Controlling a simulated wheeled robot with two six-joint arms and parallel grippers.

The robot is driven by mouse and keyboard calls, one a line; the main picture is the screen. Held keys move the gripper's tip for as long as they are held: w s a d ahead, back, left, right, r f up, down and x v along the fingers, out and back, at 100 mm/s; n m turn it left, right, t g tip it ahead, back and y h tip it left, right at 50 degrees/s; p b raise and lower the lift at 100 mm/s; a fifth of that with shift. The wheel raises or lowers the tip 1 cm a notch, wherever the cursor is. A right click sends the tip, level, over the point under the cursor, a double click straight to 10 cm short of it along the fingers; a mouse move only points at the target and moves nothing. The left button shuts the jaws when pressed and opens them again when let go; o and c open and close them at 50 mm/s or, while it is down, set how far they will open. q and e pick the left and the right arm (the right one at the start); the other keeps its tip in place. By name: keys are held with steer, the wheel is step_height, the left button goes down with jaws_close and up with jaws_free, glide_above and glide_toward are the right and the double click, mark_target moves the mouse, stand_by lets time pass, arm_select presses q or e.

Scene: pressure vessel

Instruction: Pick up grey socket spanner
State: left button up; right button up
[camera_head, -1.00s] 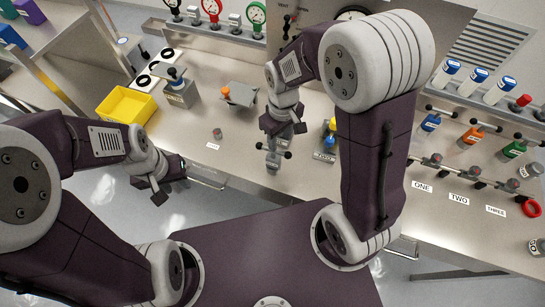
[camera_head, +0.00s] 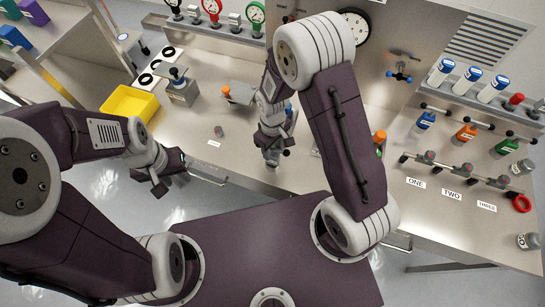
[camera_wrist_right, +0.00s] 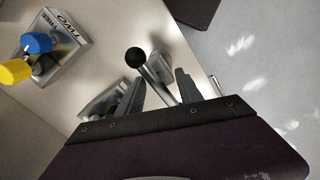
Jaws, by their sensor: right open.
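The grey socket spanner (camera_wrist_right: 157,76) shows in the right wrist view as a grey bar with a black ball (camera_wrist_right: 135,57) at one end. It lies between the two spread fingers of my right gripper (camera_wrist_right: 158,93); I see no closed grip on it. In the head view my right gripper (camera_head: 271,153) is over the front edge area of the bench and mostly hides the spanner. My left gripper (camera_head: 165,186) hangs in front of the bench, away from the spanner; its jaw opening is unclear.
A block marked TWO and THREE (camera_wrist_right: 68,50), with blue and yellow knobs, stands near the right gripper. A grey block (camera_wrist_right: 103,101) is beside one finger. A yellow tray (camera_head: 130,104) and a small grey cylinder (camera_head: 219,131) are to the left on the bench (camera_head: 190,140).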

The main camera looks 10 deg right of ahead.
steer(key=shift+w+f, duration=0.1)
steer(key=shift+f, duration=0.1)
jaws_close()
steer(key=shift+r, duration=0.1)
stand_by(1.1)
